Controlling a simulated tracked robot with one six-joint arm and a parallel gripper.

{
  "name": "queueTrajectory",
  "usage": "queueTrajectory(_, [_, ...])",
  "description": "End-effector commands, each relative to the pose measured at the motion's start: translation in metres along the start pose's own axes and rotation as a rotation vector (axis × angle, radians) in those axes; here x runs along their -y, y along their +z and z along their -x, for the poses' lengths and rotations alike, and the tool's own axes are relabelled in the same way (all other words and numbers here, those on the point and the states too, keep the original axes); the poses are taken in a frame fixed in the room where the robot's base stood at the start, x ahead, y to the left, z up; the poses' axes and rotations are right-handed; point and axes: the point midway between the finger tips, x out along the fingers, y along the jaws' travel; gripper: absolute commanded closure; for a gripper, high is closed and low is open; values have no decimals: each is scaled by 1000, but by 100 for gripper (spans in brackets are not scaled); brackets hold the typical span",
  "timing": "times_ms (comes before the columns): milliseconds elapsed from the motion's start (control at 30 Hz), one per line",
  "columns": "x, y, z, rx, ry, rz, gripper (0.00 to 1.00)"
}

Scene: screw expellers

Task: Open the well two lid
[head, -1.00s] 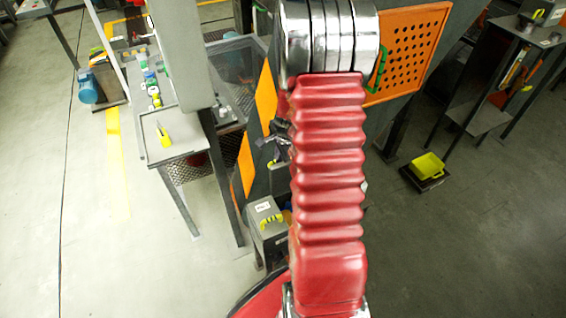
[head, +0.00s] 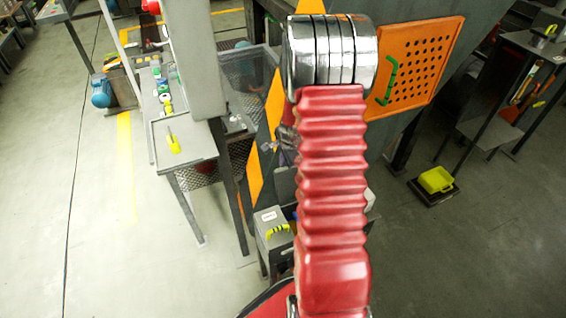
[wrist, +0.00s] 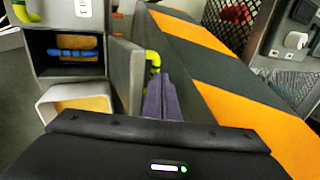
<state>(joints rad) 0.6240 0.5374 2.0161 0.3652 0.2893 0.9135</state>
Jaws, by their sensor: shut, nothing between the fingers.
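In the wrist view a grey box (wrist: 42,35) stands at upper left. It has a white label on top and a yellow handle (wrist: 22,12) at its left. An opening in its front shows a blue item (wrist: 74,53) inside. A grey panel (wrist: 126,75) stands out from the box to the right of the opening, with a yellow-green handle (wrist: 153,62) on its right side. My gripper (wrist: 164,95) is shut and empty, just below this handle; I cannot tell whether they touch. The labelled box (head: 272,228) also shows in the head view, partly behind my arm. Which lid is well two is unclear.
A pale open-topped bin (wrist: 72,100) sits below the opening. An orange-and-grey striped surface (wrist: 225,75) runs close on the right. Open floor lies on both sides.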

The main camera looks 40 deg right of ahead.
Motion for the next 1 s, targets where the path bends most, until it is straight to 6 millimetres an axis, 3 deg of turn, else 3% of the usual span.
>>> queueTrajectory(267, [1,0,20,-1,-2,1,100])
queueTrajectory(1000, [1,0,117,-1,-3,-1,100])
